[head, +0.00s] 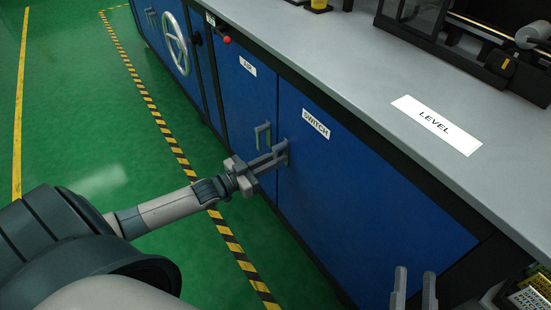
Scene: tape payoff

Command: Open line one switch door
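The blue switch door (365,190) is a front panel under the grey worktop, with a white "SWITCH" label (316,124). It looks closed, flush with the cabinet front. Its grey handle (283,150) is at the door's left edge, partly hidden by my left gripper. My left gripper (274,158) reaches in from the left with its fingertips at this handle. Whether the fingers are clamped on it or only around it I cannot tell. My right gripper (414,282) shows at the bottom right, with its two fingers apart and nothing visible between them.
A neighbouring blue door (245,100) with its own handle (262,134) stands just left. A handwheel (175,43) and red knob (227,40) are further along the cabinet. Green floor with striped tape (160,122) is open in front.

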